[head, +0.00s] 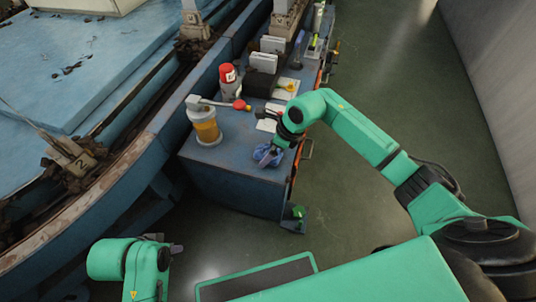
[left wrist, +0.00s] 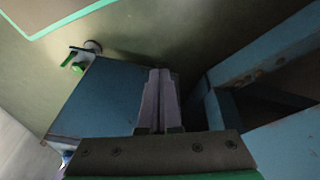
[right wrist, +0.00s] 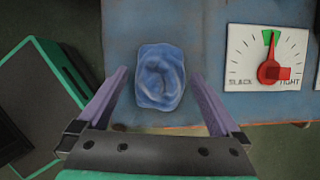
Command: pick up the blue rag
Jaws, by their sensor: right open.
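The blue rag (right wrist: 161,77) lies crumpled on the blue cart top near its edge. In the right wrist view it sits between and just beyond the two purple fingers of my right gripper (right wrist: 162,100), which is open and empty. In the head view the rag (head: 264,152) shows partly, with my right gripper (head: 270,156) over it and hiding some of it. My left gripper (head: 177,249) is low at the front left, away from the rag. In the left wrist view its fingers (left wrist: 158,100) are close together, with nothing visible between them.
On the cart (head: 225,170) stand an amber jar (head: 205,128), a red-capped bottle (head: 229,78) and a red-ended lever (head: 240,104). A slack/tight dial (right wrist: 267,58) lies right of the rag. The blue machine (head: 110,70) is on the left; floor is open on the right.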

